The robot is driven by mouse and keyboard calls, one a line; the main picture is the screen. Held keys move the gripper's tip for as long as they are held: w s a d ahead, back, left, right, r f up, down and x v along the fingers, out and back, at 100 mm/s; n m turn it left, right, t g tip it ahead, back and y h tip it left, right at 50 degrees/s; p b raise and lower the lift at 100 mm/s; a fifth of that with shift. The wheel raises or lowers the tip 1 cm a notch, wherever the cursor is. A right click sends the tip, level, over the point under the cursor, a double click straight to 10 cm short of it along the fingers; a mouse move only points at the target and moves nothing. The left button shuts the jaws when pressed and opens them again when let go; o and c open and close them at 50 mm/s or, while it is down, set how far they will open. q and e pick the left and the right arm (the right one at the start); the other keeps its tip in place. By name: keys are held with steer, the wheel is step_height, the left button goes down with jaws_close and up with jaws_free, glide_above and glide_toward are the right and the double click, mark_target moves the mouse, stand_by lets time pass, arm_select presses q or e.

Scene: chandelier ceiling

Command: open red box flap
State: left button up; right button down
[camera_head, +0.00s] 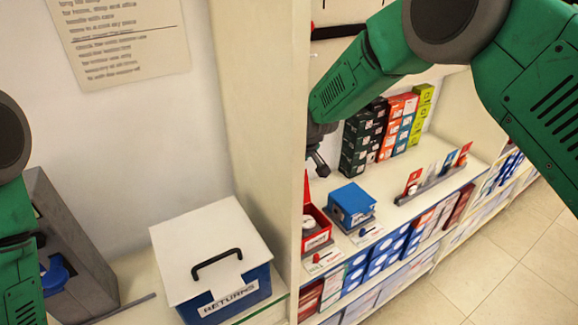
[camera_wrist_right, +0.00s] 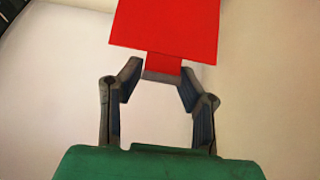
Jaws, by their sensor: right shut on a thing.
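The red box (camera_head: 317,229) sits on the shelf in the head view, partly hidden by the cream upright on its left. A white round item shows in or at it. My right gripper (camera_head: 318,168) is above the box, close to the upright. In the right wrist view, the right gripper (camera_wrist_right: 161,82) has its fingers closed around the narrow tab of a red flap (camera_wrist_right: 166,30). The wide red panel extends beyond the fingertips. My left arm shows at the left edge of the head view, but its gripper is out of view.
A blue box (camera_head: 351,203) stands right of the red box. Stacked cartons (camera_head: 362,135) stand behind. A grey rack (camera_head: 436,181) with cards lies farther right. Left of the upright (camera_head: 262,110) are a white-lidded RETURNS box (camera_head: 208,240) and a grey bin (camera_head: 75,240).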

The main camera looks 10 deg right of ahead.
steer(key=shift+w+r, duration=0.35)
steer(key=shift+r, duration=0.05)
steer(key=c, duration=1)
jaws_free()
steer(key=shift+s+a+f, duration=0.1)
steer(key=shift+f, duration=0.1)
steer(key=v, duration=1.2)
steer(key=shift+s+f, duration=0.1)
